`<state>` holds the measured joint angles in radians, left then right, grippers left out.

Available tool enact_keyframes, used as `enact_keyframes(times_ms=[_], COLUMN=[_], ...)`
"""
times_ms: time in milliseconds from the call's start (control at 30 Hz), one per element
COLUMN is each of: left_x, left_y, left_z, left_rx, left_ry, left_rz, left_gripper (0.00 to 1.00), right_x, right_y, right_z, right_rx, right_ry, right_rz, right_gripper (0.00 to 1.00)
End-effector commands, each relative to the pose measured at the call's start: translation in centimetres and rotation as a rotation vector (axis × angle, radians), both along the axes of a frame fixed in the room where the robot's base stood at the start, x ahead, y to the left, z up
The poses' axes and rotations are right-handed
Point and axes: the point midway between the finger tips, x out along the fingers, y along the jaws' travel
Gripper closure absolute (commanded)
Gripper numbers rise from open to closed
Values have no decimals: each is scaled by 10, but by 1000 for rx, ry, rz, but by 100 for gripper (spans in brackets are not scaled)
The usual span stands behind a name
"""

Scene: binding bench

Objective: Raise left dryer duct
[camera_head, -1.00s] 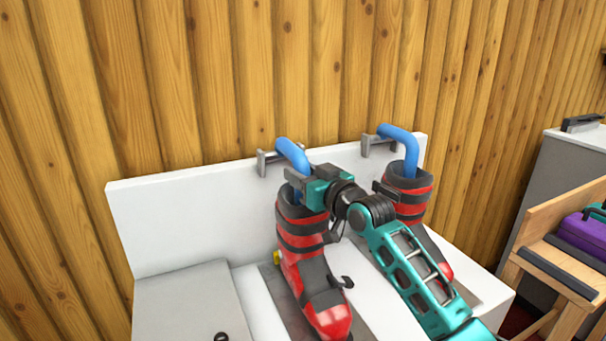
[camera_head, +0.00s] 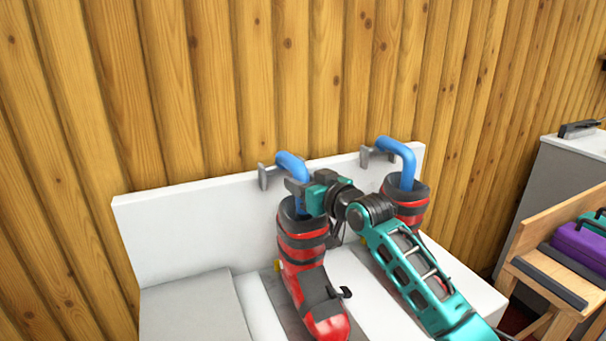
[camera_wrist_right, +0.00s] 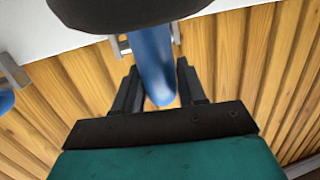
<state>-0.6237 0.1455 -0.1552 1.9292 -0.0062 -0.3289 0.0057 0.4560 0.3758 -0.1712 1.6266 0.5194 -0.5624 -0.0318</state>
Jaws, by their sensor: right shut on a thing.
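The left dryer duct (camera_head: 291,163) is a bent blue tube whose lower end goes down into the top of the left red and black ski boot (camera_head: 303,248). My right gripper (camera_head: 298,189) is shut on this duct just above the boot's cuff. In the right wrist view the blue duct (camera_wrist_right: 152,62) lies between the two dark fingers (camera_wrist_right: 158,92), with the boot's dark cuff (camera_wrist_right: 130,8) above it. The right dryer duct (camera_head: 400,152) stands in the other boot (camera_head: 408,200), which my arm partly hides. My left gripper is not in view.
Grey brackets (camera_head: 264,174) stand on the white bench's back panel (camera_head: 190,208) behind the ducts. A plank wall (camera_head: 230,80) rises behind. At right is a wooden bench (camera_head: 548,272) with a purple case (camera_head: 582,245), and a grey cabinet (camera_head: 560,175).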

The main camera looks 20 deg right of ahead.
Motion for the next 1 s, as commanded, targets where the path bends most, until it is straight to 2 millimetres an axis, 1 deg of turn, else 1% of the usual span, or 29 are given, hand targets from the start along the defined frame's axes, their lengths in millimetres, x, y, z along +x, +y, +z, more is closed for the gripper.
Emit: enact_keyframes(times_ms=[33,200,300,500,700,1000], left_x=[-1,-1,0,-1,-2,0], left_y=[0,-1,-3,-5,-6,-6], left_z=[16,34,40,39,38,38], left_rx=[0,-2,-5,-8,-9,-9], left_ry=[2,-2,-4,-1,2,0], left_rz=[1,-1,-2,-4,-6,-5], left_gripper=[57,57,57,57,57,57], right_x=[1,4,6,13,19,24], right_y=[0,0,0,0,0,1], right_z=[12,21,27,42,52,58], right_rx=[-2,-5,-7,-12,-15,-18], right_ry=[26,115,174,309,417,487], right_rz=[0,-1,-1,-2,-2,-1], right_gripper=[100,100,100,100,100,100])
